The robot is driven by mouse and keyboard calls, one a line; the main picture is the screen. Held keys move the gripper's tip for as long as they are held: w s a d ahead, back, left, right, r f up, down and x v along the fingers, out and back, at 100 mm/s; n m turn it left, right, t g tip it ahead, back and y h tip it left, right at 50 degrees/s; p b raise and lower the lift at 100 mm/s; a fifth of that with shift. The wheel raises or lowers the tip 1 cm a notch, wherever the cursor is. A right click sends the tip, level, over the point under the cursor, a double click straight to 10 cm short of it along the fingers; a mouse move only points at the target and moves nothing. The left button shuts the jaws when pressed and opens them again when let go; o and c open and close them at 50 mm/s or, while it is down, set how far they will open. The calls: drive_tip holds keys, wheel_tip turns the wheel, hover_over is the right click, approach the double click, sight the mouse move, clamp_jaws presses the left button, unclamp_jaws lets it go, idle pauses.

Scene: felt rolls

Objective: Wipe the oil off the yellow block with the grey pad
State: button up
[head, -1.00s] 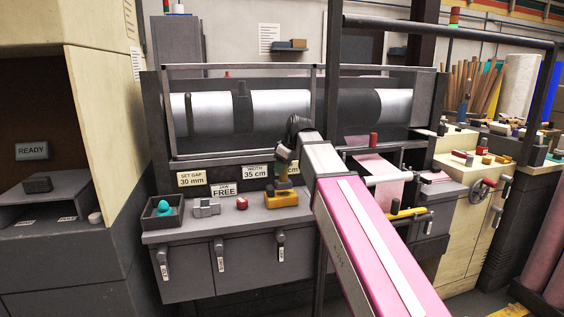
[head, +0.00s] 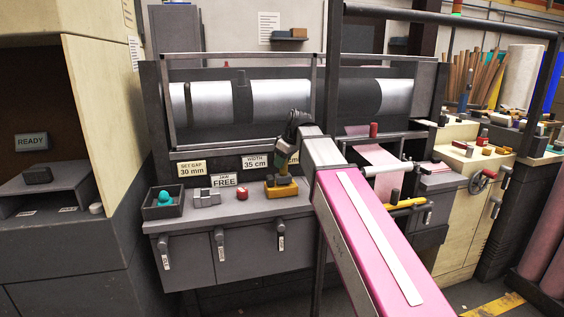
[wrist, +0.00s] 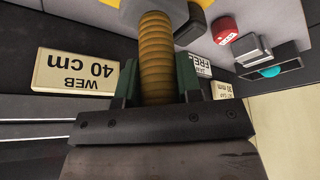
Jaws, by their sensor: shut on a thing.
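The yellow block (head: 281,193) sits near the right of the grey bench top, below my gripper. It also shows at the top edge of the wrist view (wrist: 197,20). My gripper (wrist: 157,85) is shut on the brown ribbed handle of the grey pad (wrist: 152,10); in the head view my gripper (head: 284,165) is tilted above the block. The dark grey pad (head: 281,181) appears to rest on the block's top. My gripper and the pad cover part of that top, and I cannot make out any oil on it.
On the bench left of the block stand a red knob (head: 236,208), a small grey metal fixture (head: 207,195) and a dark tray (head: 163,213) holding a teal object (head: 165,197). Label signs (head: 192,168) stand behind. A dark post (head: 333,60) and rollers rise at the back.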

drive_tip(key=shift+f, duration=0.4)
drive_tip(key=shift+d, duration=0.1)
idle(0.3)
drive_tip(key=shift+w+d+r, duration=0.1)
drive_tip(key=shift+w+d, duration=0.1)
drive_tip(key=shift+d, duration=0.35)
drive_tip(key=shift+w+d, duration=0.15)
drive_tip(key=shift+d, duration=0.4)
drive_tip(key=shift+s+a, duration=0.2)
drive_tip(key=shift+a, duration=0.35)
drive_tip(key=shift+s+a, duration=0.15)
drive_tip(key=shift+a, duration=0.4)
drive_tip(key=shift+d, duration=0.1)
